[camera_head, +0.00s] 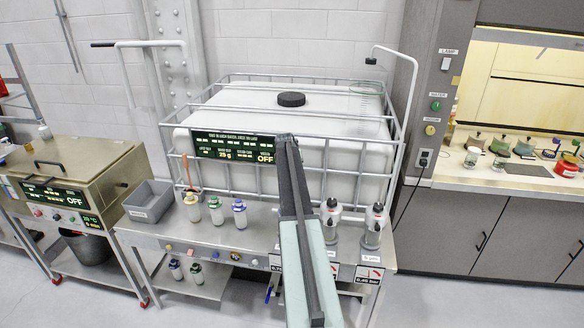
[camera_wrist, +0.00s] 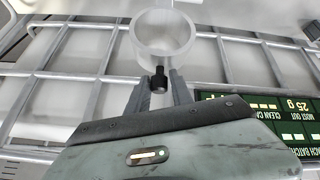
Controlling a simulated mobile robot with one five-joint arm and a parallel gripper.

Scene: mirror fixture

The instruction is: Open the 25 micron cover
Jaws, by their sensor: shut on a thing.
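My gripper (camera_wrist: 158,78) is shut on a small dark knob (camera_wrist: 159,84), seen between its two fingers in the wrist view. A pale, translucent round ring or cup (camera_wrist: 163,40) is right beyond the knob and looks joined to it. I cannot read a label on it, so I cannot tell whether it is the 25 micron cover. In the head view my arm reaches up to the front of the white caged tank, and its end (camera_head: 287,142) hides the fingertips and what they hold. Two clear canisters with dark and white tops (camera_head: 331,220) (camera_head: 374,226) stand on the bench right of my arm.
The caged tank (camera_head: 250,118) is behind. Three bottles (camera_head: 215,210) and a grey bin (camera_head: 150,201) stand on the bench.

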